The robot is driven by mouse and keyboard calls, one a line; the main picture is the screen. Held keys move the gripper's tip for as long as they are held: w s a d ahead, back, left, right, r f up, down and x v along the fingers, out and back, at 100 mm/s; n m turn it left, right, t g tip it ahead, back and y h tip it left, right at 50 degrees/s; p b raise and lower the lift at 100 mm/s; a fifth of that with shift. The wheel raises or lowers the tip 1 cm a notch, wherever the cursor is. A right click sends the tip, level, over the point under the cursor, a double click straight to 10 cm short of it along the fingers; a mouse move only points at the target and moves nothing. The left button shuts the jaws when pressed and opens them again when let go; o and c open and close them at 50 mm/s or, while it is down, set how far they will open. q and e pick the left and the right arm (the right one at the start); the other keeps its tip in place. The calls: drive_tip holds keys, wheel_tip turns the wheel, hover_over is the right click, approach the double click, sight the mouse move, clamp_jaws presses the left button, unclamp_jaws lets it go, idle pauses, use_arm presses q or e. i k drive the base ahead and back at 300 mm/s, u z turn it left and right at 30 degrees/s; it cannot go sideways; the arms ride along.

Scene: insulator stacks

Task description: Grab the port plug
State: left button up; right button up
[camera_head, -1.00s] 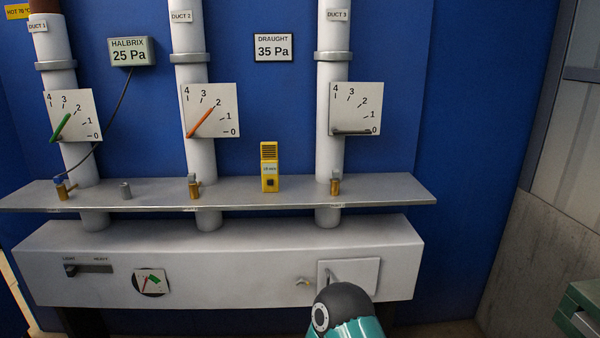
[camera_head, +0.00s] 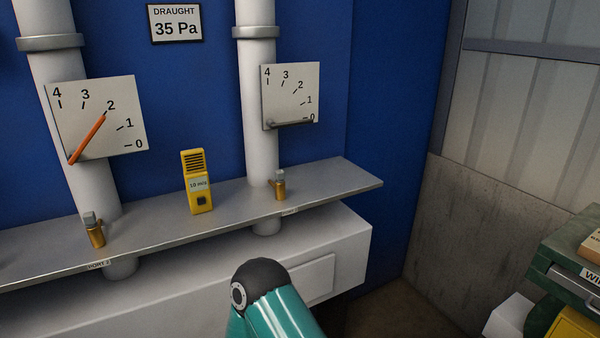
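Two brass ports stand on the grey shelf (camera_head: 335,182). One brass port (camera_head: 97,238) is at the left by the label PORT 2, with a grey cap-like piece (camera_head: 89,218) on top. The other brass port (camera_head: 279,190) is in front of the right duct, also with a grey piece (camera_head: 279,175) on top. I cannot tell for sure whether these grey pieces are port plugs. A small loose grey cylinder seen on the shelf earlier is now out of view. Neither gripper is in view; only a teal and dark link of my arm shows at the bottom.
A yellow handheld device (camera_head: 197,182) stands on the shelf between the ducts. Two dial gauges (camera_head: 130,100) (camera_head: 310,78) hang on the ducts. The white box (camera_head: 345,240) is below the shelf. A green case (camera_head: 555,245) stands at the right. Floor shows between.

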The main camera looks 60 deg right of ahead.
sight(279, 174)
drive_tip(key=z, duration=0.3)
drive_tip(key=i, duration=0.75)
drive_tip(key=z, duration=0.6)
drive_tip(key=k, duration=0.75)
drive_tip(key=z, duration=0.25)
drive_tip(key=i, duration=0.75)
drive_tip(key=u, duration=0.1)
